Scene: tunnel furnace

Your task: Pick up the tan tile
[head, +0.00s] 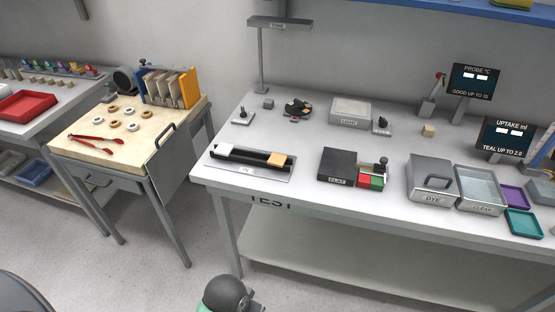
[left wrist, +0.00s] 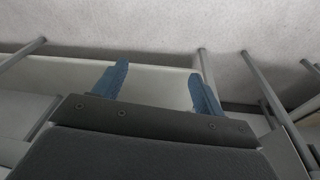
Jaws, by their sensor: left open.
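A tan tile (head: 277,160) lies at the right end of a black rail fixture (head: 250,155), near the front left of the white bench. A white tile (head: 225,149) sits at the rail's left end. A small tan block (head: 428,131) stands farther back on the same bench. My left gripper (left wrist: 159,69) is open and empty in the left wrist view, its two blue fingers apart. Below them that view shows a pale shelf-like surface, metal legs and floor, and no tile. I see no gripper in the head view. My right gripper is in neither view.
The bench (head: 225,180) also holds a dark box (head: 337,165) with red and green blocks, a DYE container (head: 431,180) and a CLEAR tray (head: 480,188). A wooden table (head: 75,150) with rings, red tongs and a slotted rack (head: 170,88) stands left across a gap.

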